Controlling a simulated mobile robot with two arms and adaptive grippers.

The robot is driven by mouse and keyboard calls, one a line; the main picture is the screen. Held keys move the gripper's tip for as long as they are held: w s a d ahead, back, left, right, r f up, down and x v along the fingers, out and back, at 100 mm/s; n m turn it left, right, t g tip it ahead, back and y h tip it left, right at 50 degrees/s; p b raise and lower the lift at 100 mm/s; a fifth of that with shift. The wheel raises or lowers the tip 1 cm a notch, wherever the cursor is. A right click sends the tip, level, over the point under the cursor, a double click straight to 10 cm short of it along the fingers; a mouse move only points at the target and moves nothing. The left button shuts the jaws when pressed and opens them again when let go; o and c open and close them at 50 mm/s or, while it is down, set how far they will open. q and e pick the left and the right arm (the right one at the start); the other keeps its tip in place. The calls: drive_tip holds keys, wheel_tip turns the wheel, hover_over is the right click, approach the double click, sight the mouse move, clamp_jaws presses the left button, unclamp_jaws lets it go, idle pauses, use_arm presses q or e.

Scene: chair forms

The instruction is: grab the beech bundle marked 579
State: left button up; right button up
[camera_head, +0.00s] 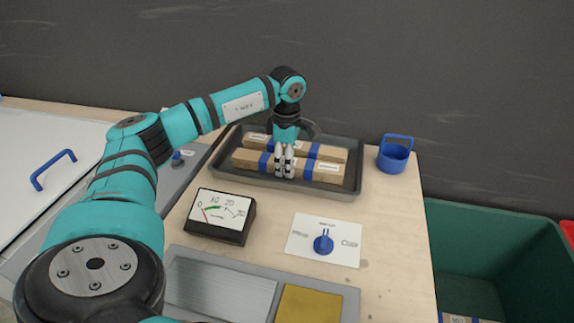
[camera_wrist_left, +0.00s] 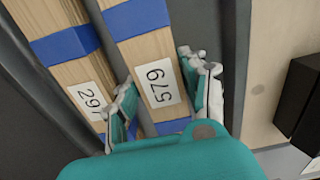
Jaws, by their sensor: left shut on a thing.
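The beech bundle marked 579 (camera_wrist_left: 150,58) lies in the grey tray (camera_head: 348,187), banded in blue. In the head view it is the nearer bundle (camera_head: 250,161). My left gripper (camera_head: 284,172) is shut on it, with one finger on each side, beside the 579 label in the left wrist view (camera_wrist_left: 163,105). The bundle marked 297 (camera_wrist_left: 65,65) lies alongside, farther back in the tray in the head view (camera_head: 327,152). My right gripper is not in view.
A dial gauge (camera_head: 220,216) and a white card with a blue knob (camera_head: 323,240) stand in front of the tray. A green bin (camera_head: 500,245) is beyond the table's right edge.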

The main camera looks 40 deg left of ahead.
use_arm(q)
clamp_jaws()
drive_tip(key=shift+r, duration=0.1)
drive_tip(key=shift+r, duration=0.1)
